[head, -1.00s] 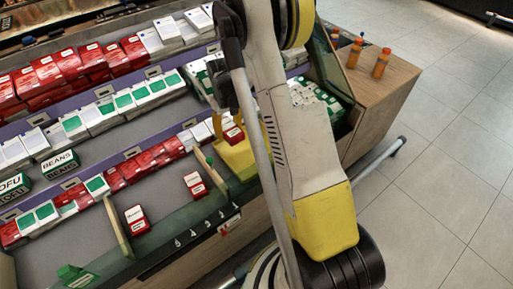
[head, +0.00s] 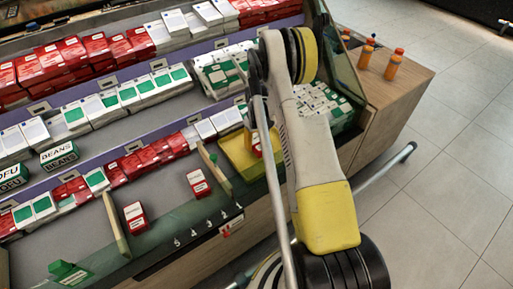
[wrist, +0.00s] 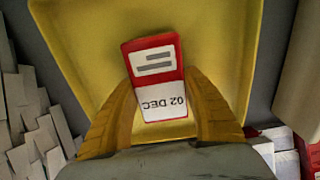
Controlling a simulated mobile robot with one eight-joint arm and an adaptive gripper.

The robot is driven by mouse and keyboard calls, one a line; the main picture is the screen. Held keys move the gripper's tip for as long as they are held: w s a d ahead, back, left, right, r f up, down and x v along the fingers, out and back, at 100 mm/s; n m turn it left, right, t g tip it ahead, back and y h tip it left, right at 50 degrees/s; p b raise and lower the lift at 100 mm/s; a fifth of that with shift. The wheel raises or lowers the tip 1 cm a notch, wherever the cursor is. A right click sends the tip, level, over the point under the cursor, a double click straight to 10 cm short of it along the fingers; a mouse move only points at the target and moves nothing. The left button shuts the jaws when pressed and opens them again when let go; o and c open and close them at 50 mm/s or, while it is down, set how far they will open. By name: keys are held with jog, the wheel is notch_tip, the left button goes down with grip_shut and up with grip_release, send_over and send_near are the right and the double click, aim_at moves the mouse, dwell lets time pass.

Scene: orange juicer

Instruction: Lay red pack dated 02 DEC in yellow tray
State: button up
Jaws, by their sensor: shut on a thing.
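The red pack (wrist: 153,58) with a white label printed 02 DEC is between the yellow fingers of my gripper (wrist: 161,98) in the wrist view. My gripper is shut on it. The yellow tray (wrist: 85,35) lies beneath and around the pack in that view. I cannot tell whether the pack touches the tray floor. In the head view the yellow tray (head: 236,155) sits at the right end of the lower shelf. A small part of a red pack (head: 256,146) shows beside my arm there, and my gripper is mostly hidden behind the arm.
Two other red packs (head: 199,183) (head: 134,216) lie on the grey shelf left of the tray, past a low divider (head: 213,167). Rows of red, white and green packs fill the shelves behind. White packs (wrist: 30,115) lie close left of the tray in the wrist view.

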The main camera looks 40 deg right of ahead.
jog(key=shift+f, duration=0.45)
jog(key=shift+f, duration=0.2)
jog(key=o, duration=1.3)
jog(key=shift+r, duration=0.1)
